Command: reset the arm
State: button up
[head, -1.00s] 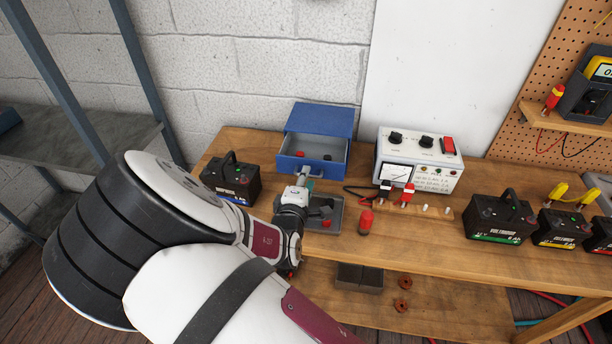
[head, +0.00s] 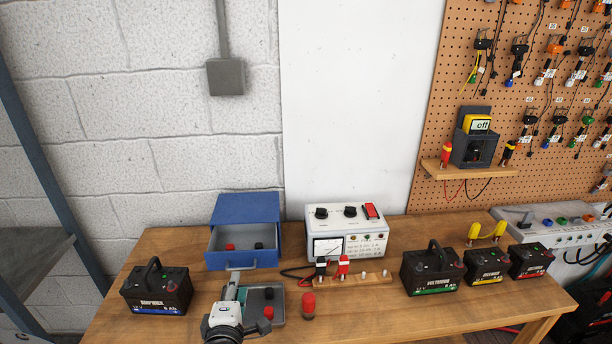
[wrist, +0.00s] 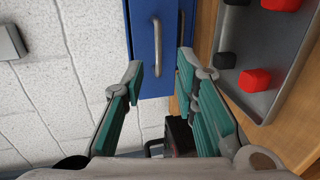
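My gripper (wrist: 160,70) is open and empty in the wrist view. Its two teal-padded fingers stand apart, on either side of the grey handle (wrist: 157,48) on the blue drawer front (wrist: 143,82). I cannot tell how far their tips are from the handle. In the head view my gripper (head: 233,280) is just in front of the blue drawer unit (head: 246,208), beside the grey tray (head: 279,308). The drawer is pulled open, with a red piece (head: 230,247) and a black piece (head: 258,245) inside.
The tray holds red and black pieces. A black battery (head: 157,291) stands left of my gripper. A red-topped cylinder (head: 308,306) and the white meter box (head: 345,229) are to the right, with more batteries (head: 430,270) beyond. The front middle bench (head: 365,312) is clear.

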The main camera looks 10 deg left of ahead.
jog(key=w+d+r+m+g, duration=0.3)
jog(key=d+r+m+g, duration=0.5)
jog(key=d+r+m, duration=0.8)
jog(key=s+d+r+m+h, duration=0.1)
jog(key=s+d+r, duration=0.3)
jog(key=s+d, duration=0.3)
jog(key=s+d+r+m+g+h, duration=0.1)
jog(key=s+d+r+m, duration=0.1)
jog(key=s+d+r, duration=0.2)
jog(key=s+d+r+m+h, duration=0.1)
jog(key=s+d+r, duration=0.4)
jog(key=s+d, duration=0.5)
jog(key=d, duration=0.5)
jog(key=shift+m, duration=0.3)
jog(key=shift+d, duration=0.1)
